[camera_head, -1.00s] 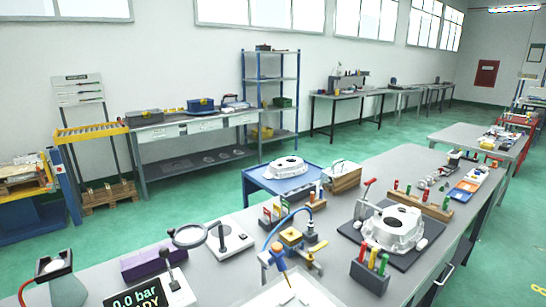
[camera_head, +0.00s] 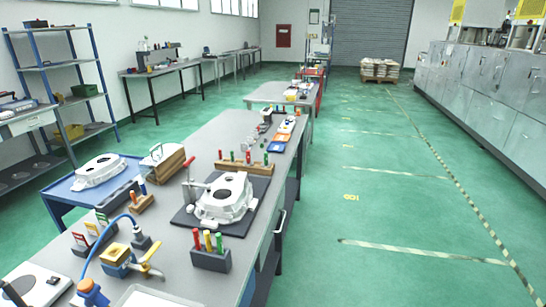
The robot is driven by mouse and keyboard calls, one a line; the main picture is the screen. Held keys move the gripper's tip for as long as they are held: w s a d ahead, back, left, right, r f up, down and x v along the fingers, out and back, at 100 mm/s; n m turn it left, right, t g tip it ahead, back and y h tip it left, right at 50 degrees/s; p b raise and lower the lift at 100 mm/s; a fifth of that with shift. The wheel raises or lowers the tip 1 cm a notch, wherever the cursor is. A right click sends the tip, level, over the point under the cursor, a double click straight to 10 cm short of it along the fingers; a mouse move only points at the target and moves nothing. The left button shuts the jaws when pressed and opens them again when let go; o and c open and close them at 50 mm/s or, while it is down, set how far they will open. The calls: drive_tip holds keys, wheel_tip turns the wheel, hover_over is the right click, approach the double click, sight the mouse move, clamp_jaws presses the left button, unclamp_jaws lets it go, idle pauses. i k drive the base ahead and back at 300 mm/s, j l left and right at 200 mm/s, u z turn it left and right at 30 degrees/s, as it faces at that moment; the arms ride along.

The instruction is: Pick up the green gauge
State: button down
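Several green-topped pieces show, and I cannot tell which one is the green gauge. A green-handled plug (camera_head: 219,241) stands upright with a red and an orange one in a dark block (camera_head: 211,260) at the front of the grey bench. A long wooden rack (camera_head: 240,169) behind the casting holds red and green handles, with a green handle (camera_head: 266,159) at its right end. A small green-framed piece (camera_head: 102,217) stands in a dark holder at the left, beside red-framed ones. My gripper is not in view.
A white aluminium casting (camera_head: 224,199) sits on a dark mat mid-bench. A blue hose (camera_head: 96,249) arches over a yellow fixture (camera_head: 115,254) at the front left. A blue cart (camera_head: 62,190) stands left of the bench. The green floor (camera_head: 390,215) to the right is clear.

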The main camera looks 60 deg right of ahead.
sight(265, 164)
drive_tip(key=z, duration=1.15)
